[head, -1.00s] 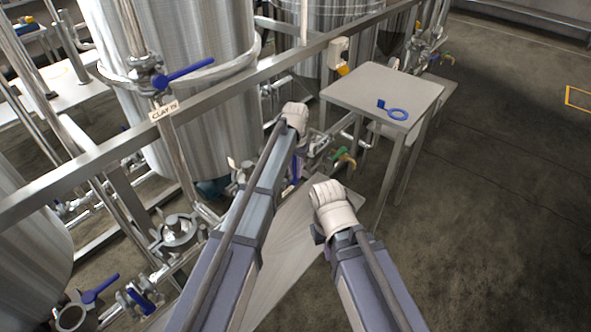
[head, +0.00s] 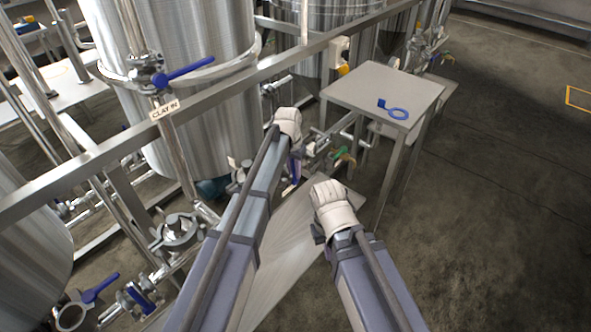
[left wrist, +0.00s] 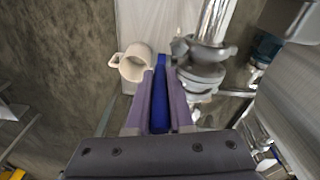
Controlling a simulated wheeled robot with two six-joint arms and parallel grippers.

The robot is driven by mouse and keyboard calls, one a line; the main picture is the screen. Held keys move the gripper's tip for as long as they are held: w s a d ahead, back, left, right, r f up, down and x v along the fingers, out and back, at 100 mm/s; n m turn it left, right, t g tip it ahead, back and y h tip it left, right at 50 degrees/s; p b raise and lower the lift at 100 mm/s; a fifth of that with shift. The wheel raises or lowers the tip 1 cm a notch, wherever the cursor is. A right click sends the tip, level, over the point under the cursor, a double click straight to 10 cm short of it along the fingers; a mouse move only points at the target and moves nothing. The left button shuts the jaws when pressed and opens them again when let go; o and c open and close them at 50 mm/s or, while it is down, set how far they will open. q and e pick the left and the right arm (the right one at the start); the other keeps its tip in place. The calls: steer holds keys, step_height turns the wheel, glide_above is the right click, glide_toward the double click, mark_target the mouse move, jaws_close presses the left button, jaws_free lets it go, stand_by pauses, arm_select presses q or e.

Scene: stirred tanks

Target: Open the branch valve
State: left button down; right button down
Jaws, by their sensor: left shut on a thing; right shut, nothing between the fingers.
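The branch valve's blue lever (left wrist: 160,95) is upright in the left wrist view, beside a steel valve body and pipe (left wrist: 203,68). My left gripper (left wrist: 161,80) is shut on this lever, with one purple finger on each side of it. In the head view my left gripper (head: 294,166) is beside the pipework in the middle; its white wrist cover and arm hide most of the lever and valve there. My right gripper (head: 320,236) is shut and empty, lower and to the right, apart from the valve; its fingertips are mostly hidden.
A steel table (head: 375,85) with a blue ring-shaped piece (head: 397,112) stands at the right. A long rail (head: 235,88) crosses in front of the tank (head: 190,35). A green-handled valve (head: 346,157) is near my grippers. Open floor (head: 500,190) lies at the right.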

arm_select(q)
steer(key=c, duration=0.8)
jaws_free()
steer(key=r+p, duration=0.7)
steer(key=p, duration=0.1)
steer(key=shift+s+a+r, duration=0.3)
steer(key=shift+s+r, duration=0.1)
